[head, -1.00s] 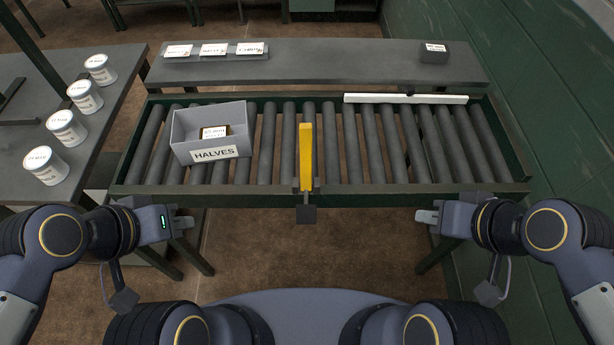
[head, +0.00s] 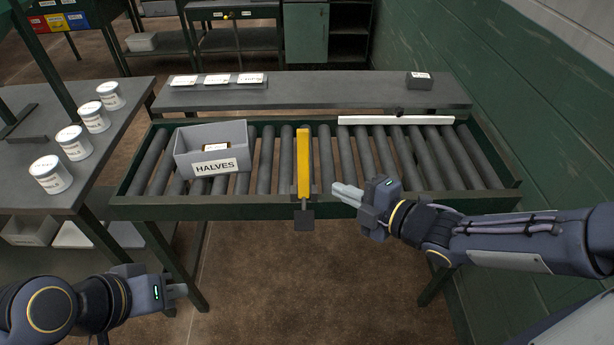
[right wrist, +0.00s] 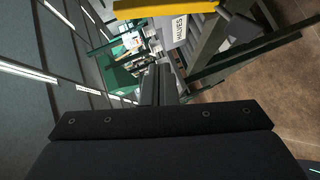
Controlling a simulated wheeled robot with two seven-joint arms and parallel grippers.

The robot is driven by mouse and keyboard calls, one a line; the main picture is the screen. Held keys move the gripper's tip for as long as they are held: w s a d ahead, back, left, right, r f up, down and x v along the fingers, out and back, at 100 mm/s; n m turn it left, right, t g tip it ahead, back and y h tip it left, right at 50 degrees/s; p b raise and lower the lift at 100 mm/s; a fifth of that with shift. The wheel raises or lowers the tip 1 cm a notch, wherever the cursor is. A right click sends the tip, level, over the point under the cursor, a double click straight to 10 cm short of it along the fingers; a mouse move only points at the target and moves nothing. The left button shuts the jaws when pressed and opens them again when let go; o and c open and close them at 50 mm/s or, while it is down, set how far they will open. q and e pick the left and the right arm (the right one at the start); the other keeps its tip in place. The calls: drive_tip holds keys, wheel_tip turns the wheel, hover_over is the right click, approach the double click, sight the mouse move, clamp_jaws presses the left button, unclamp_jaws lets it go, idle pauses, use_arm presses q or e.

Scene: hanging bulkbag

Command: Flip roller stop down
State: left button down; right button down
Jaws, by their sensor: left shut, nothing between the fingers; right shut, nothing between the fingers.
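The roller stop is a yellow bar (head: 303,163) standing up at the middle of the conveyor's front rail, with a dark square plate (head: 304,220) below it at the front. The yellow bar also shows at the top of the right wrist view (right wrist: 165,7). My right gripper (head: 338,191) is shut and empty, pointing left at the front rail, a short way right of the bar and apart from it. Its shut fingers show in the right wrist view (right wrist: 158,85). My left gripper (head: 180,292) is shut and empty, low at the left, away from the conveyor.
A grey bin (head: 212,150) labelled HALVES sits on the rollers left of the stop. A white bar (head: 395,120) lies along the back right of the rollers. Several white cans (head: 74,143) stand on the left table. A green wall (head: 530,130) is at the right.

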sight(307, 170)
drive_tip(key=shift+a, duration=0.1)
drive_tip(key=x, duration=0.4)
drive_tip(key=w+d+x, duration=0.1)
drive_tip(key=x, duration=0.3)
drive_tip(key=p+x, duration=0.1)
drive_tip(key=x, duration=0.2)
drive_tip(key=shift+w+a+f, duration=0.1)
drive_tip(key=shift+w+a, duration=0.05)
drive_tip(key=shift+w, duration=0.3)
drive_tip(key=shift+w+f, duration=0.3)
drive_tip(key=shift+w, duration=0.35)
drive_tip(key=shift+r, duration=0.1)
